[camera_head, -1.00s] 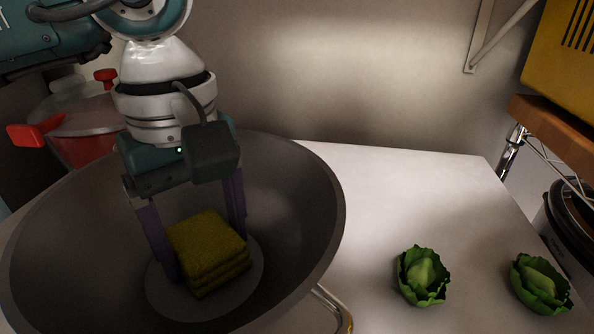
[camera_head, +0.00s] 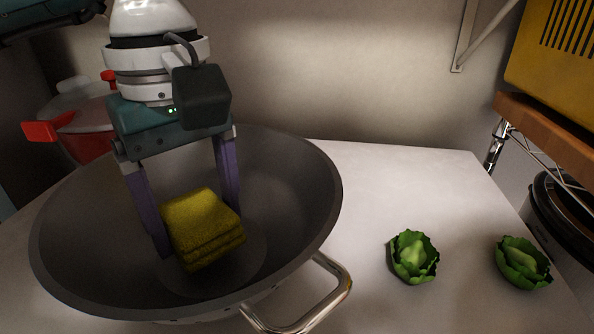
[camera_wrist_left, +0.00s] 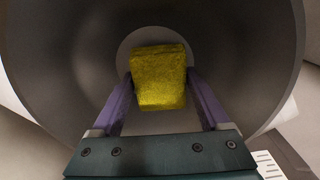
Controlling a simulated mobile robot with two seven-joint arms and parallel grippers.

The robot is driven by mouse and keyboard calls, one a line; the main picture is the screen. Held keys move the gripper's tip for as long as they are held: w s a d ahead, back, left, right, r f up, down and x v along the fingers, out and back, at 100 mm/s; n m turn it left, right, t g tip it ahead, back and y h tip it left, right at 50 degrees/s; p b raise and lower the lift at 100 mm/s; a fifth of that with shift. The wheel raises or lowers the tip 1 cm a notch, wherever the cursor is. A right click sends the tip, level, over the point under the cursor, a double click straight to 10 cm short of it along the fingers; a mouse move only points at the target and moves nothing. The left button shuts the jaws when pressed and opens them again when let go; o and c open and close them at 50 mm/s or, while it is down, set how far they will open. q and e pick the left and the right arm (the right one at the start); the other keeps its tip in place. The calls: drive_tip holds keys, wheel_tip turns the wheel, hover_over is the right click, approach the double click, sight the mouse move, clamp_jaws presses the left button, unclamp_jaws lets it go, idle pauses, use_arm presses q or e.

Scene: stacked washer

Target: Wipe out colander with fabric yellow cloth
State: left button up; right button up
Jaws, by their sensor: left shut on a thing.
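The colander (camera_head: 290,190) is a large grey bowl on the white counter, with a metal handle at its lower right. The folded yellow cloth (camera_head: 203,230) is inside it, low over the round base. My left gripper (camera_head: 200,220) reaches down into the bowl and is shut on the cloth, one purple finger on each side. The left wrist view shows the cloth (camera_wrist_left: 159,78) between the fingers (camera_wrist_left: 159,90), above the lighter round bottom of the colander (camera_wrist_left: 225,50). I cannot tell whether the cloth touches the bottom. My right gripper is not in view.
Two green leafy vegetables, one nearer (camera_head: 413,257) and one farther right (camera_head: 523,262), lie on the counter (camera_head: 380,190). A red-handled pot (camera_head: 85,125) stands behind the colander at left. A shelf (camera_head: 550,130) with a yellow appliance (camera_head: 560,50) is at right. Counter between colander and vegetables is clear.

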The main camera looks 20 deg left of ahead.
use_arm(q)
drive_tip(key=shift+r+p, duration=1.5)
drive_tip(key=shift+r, duration=1.2)
